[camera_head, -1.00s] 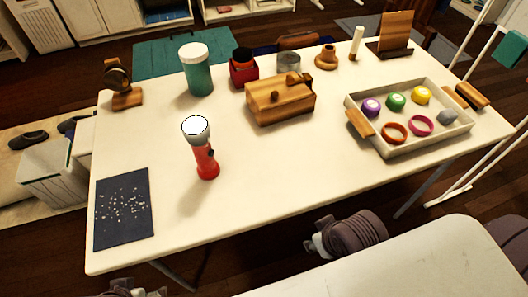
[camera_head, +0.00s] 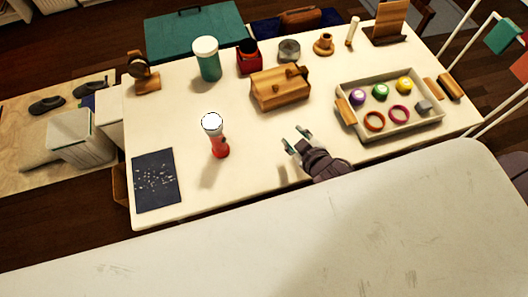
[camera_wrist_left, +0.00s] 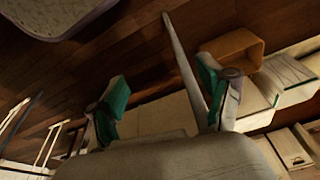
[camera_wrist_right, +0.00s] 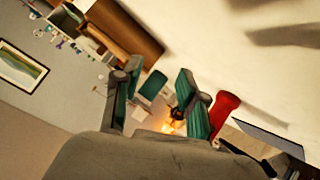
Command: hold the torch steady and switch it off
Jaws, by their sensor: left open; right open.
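The torch (camera_head: 218,138) has a red body and a white head. It stands upright on its red end on the cream table (camera_head: 255,135), left of the middle, with its white face up. Its red body also shows in the right wrist view (camera_wrist_right: 226,108). My right gripper (camera_head: 297,139) is open and empty over the table's front part, to the right of the torch and apart from it. My left gripper is not in the head view. In the left wrist view, my left gripper (camera_wrist_left: 160,95) is open and empty, with dark floor beyond it.
A dark speckled mat (camera_head: 157,181) lies left of the torch. Behind stand a green jar (camera_head: 208,63), a red container (camera_head: 249,60) and a wooden box (camera_head: 279,90). A tray (camera_head: 391,133) with rings and coloured pucks sits at right. The table between torch and right gripper is clear.

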